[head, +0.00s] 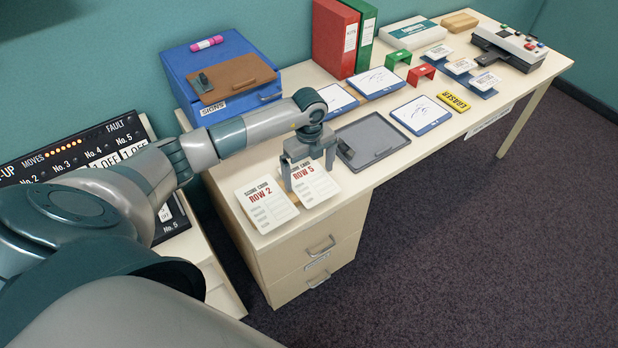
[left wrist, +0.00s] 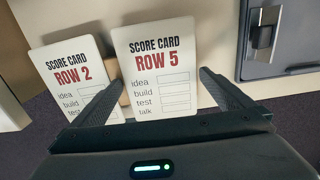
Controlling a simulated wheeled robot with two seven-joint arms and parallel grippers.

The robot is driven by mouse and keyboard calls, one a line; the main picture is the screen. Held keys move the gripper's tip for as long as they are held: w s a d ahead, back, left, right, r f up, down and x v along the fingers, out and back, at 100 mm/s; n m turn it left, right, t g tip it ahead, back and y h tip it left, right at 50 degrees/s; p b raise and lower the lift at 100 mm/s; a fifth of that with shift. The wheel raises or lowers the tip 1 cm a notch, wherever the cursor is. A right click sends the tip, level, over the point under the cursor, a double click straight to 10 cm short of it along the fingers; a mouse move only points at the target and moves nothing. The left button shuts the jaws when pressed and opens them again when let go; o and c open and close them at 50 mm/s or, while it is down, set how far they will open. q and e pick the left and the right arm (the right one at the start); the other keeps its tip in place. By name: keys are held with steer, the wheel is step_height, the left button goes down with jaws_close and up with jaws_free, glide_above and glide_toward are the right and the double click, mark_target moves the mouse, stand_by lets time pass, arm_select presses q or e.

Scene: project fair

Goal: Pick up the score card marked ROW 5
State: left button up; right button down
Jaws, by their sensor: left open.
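The ROW 5 score card (head: 316,186) is a white card at the left end of the desk, next to the ROW 2 score card (head: 265,204). In the left wrist view the ROW 5 card (left wrist: 160,62) stands between the two fingers, and the ROW 2 card (left wrist: 76,76) is to its left. My left gripper (head: 308,184) is open, with its fingers pointing down at the ROW 5 card. In the left wrist view its fingers (left wrist: 165,100) lie on either side of the card's lower part; I cannot tell whether they touch it. My right gripper is not in view.
A blue box (head: 222,75) stands behind, with red (head: 335,38) and green (head: 364,34) binders farther right. Drawers (head: 318,258) are below the desk's front edge. A switch panel (head: 75,150) is at the left.

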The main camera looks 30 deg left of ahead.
mark_target(309, 179)
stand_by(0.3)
arm_select(q)
steer(key=c, duration=0.7)
steer(key=shift+r, duration=0.1)
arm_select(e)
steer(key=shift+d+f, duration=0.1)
arm_select(q)
steer(key=shift+r+b, duration=0.4)
steer(key=shift+r, duration=0.15)
step_height(309, 179, up, 2)
steer(key=shift+r+b, duration=0.1)
steer(key=shift+b, duration=0.45)
steer(key=d+r+b, duration=0.1)
steer(key=d+r, duration=0.1)
steer(key=d, duration=0.2)
steer(key=s+d+r+b, duration=0.1)
steer(key=d+r, duration=0.2)
steer(key=s+d+r+b, duration=0.1)
steer(key=d+r, duration=0.1)
steer(key=d, duration=0.2)
steer(key=shift+d+r, duration=0.3)
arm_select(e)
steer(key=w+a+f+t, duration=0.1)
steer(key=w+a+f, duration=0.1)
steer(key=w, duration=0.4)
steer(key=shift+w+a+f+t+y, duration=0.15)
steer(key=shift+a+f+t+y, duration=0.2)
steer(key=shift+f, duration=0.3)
